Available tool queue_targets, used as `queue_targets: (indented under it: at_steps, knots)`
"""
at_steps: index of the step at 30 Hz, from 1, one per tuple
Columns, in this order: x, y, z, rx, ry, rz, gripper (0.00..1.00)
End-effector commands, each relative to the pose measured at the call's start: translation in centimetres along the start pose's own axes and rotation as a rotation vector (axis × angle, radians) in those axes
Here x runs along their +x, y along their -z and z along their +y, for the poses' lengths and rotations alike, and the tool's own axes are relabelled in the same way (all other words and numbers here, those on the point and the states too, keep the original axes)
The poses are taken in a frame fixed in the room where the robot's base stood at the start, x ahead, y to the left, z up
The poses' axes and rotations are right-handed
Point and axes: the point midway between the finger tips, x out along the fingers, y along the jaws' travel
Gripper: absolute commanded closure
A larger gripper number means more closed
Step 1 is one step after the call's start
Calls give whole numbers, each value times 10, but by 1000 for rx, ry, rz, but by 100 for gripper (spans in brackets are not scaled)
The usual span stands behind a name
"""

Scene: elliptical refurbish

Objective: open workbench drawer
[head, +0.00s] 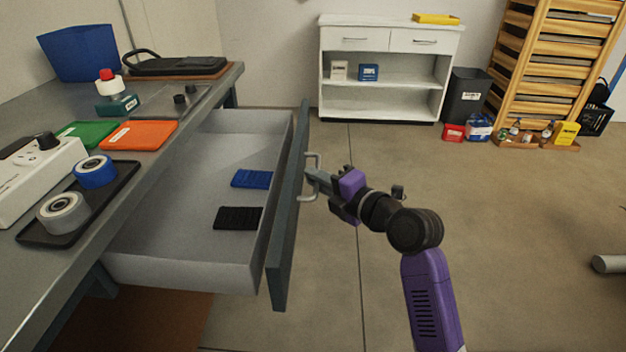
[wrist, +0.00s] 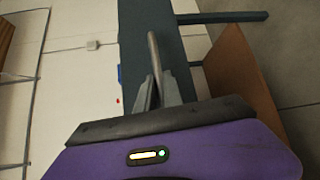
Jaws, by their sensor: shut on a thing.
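The workbench drawer (head: 185,265) is pulled well out from under the bench top in the head view. Its dark grey-blue front panel (head: 288,215) faces right and also shows in the wrist view (wrist: 135,45). The drawer handle (head: 316,160) is a pale bar on that front. It appears in the wrist view (wrist: 154,50) as a bar running down between my fingers. My gripper (head: 312,177) is shut on the handle. In the wrist view, my gripper's fingers (wrist: 158,92) close around the bar, partly hiding it. A blue item (head: 251,179) and a black item (head: 239,217) lie inside the drawer.
The workbench top (head: 200,105) holds an orange board (head: 140,135), a tape tray (head: 120,195) and a power strip. A white cabinet (head: 385,100), dark bin (head: 467,95) and wooden rack (head: 545,60) stand along the back. The floor right of the drawer is largely clear.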

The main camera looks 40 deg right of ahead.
Motion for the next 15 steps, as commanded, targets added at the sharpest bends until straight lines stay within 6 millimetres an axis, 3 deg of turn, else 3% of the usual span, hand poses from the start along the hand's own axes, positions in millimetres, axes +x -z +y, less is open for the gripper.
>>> queue_targets:
  at_steps: [4, 5, 6, 15]
  knots:
    - [0, 0, -1, 1, 2, 0, 100]
    - [0, 0, -1, 1, 2, 0, 83]
    - [0, 0, -1, 1, 2, 0, 80]
    - [-1, 0, 0, 1, 0, 0, 80]
